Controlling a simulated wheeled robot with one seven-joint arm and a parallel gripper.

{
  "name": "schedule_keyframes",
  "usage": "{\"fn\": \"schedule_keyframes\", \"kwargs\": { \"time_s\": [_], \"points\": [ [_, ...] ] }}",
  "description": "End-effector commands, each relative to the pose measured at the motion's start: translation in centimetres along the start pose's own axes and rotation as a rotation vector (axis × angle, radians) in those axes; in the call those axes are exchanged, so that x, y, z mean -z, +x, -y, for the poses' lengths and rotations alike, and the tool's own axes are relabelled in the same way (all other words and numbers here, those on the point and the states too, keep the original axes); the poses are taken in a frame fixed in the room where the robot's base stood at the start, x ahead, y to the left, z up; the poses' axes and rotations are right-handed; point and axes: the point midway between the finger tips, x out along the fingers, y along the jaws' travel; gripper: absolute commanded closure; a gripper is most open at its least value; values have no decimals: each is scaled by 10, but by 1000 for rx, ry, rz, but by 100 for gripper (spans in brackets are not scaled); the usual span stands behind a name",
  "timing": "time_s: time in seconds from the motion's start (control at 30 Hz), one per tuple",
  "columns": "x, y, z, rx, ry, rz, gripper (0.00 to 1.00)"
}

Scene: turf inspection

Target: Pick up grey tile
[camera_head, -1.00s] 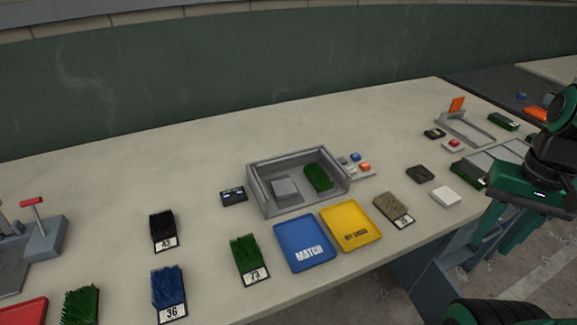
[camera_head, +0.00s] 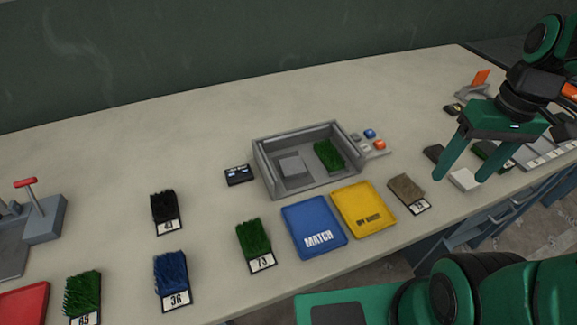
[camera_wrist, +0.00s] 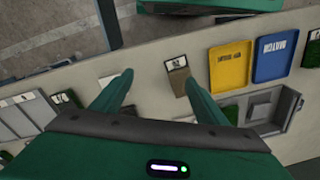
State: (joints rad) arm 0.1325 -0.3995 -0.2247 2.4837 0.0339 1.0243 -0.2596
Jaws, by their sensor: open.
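A plain grey square block (camera_head: 291,166) lies in a grey open-topped box (camera_head: 262,172), beside a green turf piece (camera_head: 328,155). The block also shows in the wrist view (camera_wrist: 262,109). Other candidates are a pale flat tile (camera_head: 465,181) and a dark grey one (camera_head: 434,153) at the right; I cannot tell which the task calls the grey tile. My gripper (camera_head: 462,176) is open and empty, fingers pointing down around the pale tile in the head view, height unclear. In the wrist view the pale tile (camera_wrist: 107,80) sits beside the left finger.
A blue tray (camera_head: 315,228), a yellow tray (camera_head: 363,209) and a brown turf sample (camera_head: 406,188) lie along the front edge. Numbered turf samples, such as a green one (camera_head: 254,240), lie to the left. A button panel (camera_head: 371,144) adjoins the box. The table's back is clear.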

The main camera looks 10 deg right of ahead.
Motion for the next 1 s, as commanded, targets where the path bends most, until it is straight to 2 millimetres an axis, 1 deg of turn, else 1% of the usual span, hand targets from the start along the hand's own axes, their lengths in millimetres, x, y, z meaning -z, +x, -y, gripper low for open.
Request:
{"fn": "schedule_keyframes", "kwargs": {
  "time_s": [0.03, 0.07, 0.1, 0.17, 0.2, 0.27, 0.3, 0.4, 0.5, 0.6, 0.7, 1.0],
  "points": [
    [24, 0, 21, 24, -177, -1, 33],
    [37, 0, 35, 41, -293, -8, 33],
    [54, 0, 56, 65, -451, -18, 33],
    [76, 1, 90, 104, -690, -35, 33],
    [88, 2, 114, 131, -843, -48, 33],
    [103, 4, 149, 171, -1061, -70, 33],
    [110, 5, 171, 198, -1195, -86, 33],
    [119, 8, 220, 260, -1479, -126, 33],
    [121, 11, 256, 308, -1679, -159, 33],
    [120, 12, 277, 338, -1797, -184, 33],
    [118, 18, 288, 352, -1846, -193, 33],
    [112, 57, 302, 354, -1851, -192, 33]
  ]
}}
